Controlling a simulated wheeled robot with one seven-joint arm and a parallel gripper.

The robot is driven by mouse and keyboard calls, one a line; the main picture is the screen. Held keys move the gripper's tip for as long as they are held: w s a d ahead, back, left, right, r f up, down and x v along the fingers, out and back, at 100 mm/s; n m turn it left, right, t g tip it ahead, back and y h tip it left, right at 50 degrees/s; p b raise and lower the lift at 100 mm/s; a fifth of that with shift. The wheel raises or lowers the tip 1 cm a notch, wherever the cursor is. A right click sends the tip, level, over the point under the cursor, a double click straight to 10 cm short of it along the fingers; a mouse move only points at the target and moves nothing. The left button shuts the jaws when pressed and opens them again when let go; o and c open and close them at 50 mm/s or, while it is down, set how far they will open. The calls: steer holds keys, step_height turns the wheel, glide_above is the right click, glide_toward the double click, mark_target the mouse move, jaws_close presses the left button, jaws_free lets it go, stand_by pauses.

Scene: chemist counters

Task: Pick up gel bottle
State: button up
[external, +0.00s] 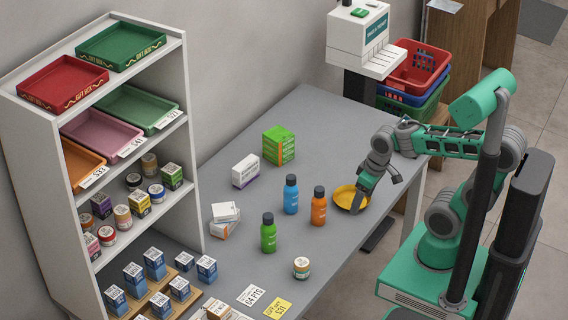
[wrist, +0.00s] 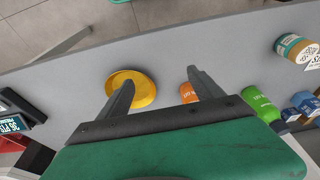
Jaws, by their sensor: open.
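Three dark-capped bottles stand upright on the grey counter: a blue bottle (external: 291,198), an orange bottle (external: 318,210) and a green bottle (external: 268,237). I cannot read which one is the gel bottle. My gripper (external: 377,192) is open and empty, above the counter to the right of the orange bottle and by the yellow dish (external: 340,194). In the wrist view my gripper (wrist: 160,78) has the dish (wrist: 147,90) behind its left finger. The orange bottle (wrist: 186,91) is partly hidden by the right finger; the green bottle (wrist: 259,103) is farther right. The blue bottle is not visible there.
A small jar (external: 301,267) stands near the front edge. A green box (external: 279,146), a white-purple box (external: 245,170) and stacked white boxes (external: 225,218) lie farther back. A shelf (external: 190,215) stands left; a white machine (external: 362,40) and baskets (external: 418,66) stand behind.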

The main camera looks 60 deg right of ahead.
steer(key=shift+c, duration=0.8)
